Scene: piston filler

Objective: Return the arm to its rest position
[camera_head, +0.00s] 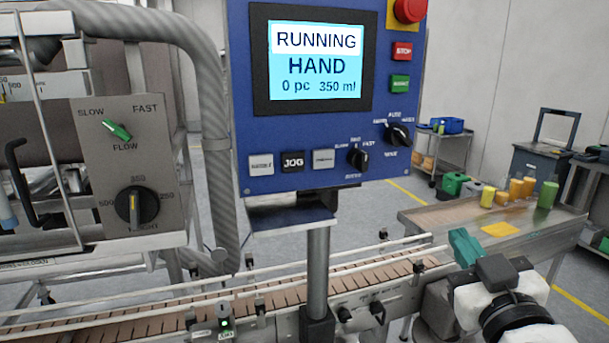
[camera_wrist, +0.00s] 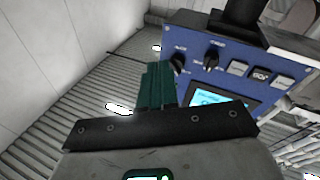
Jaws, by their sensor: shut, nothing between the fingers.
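My gripper (camera_head: 466,246) is at the lower right of the head view, to the right of the blue control panel's post and above the conveyor end. Its teal fingers (camera_wrist: 155,86) are together with nothing between them, and they also show in the wrist view. The blue control panel (camera_head: 240,100) stands in the middle of the head view, apart from the gripper. Its screen (camera_head: 317,62) reads RUNNING, HAND, 0 pc, 350 ml. In the wrist view the panel (camera_wrist: 225,70) appears tilted, behind the fingers.
The conveyor (camera_head: 150,322) with side rails runs below the panel. A steel table (camera_head: 440,218) at the right carries several yellow, orange and green containers (camera_head: 520,189). A grey plate (camera_head: 137,150) with SLOW/FAST and other knobs is at left. A cart (camera_head: 440,165) stands behind.

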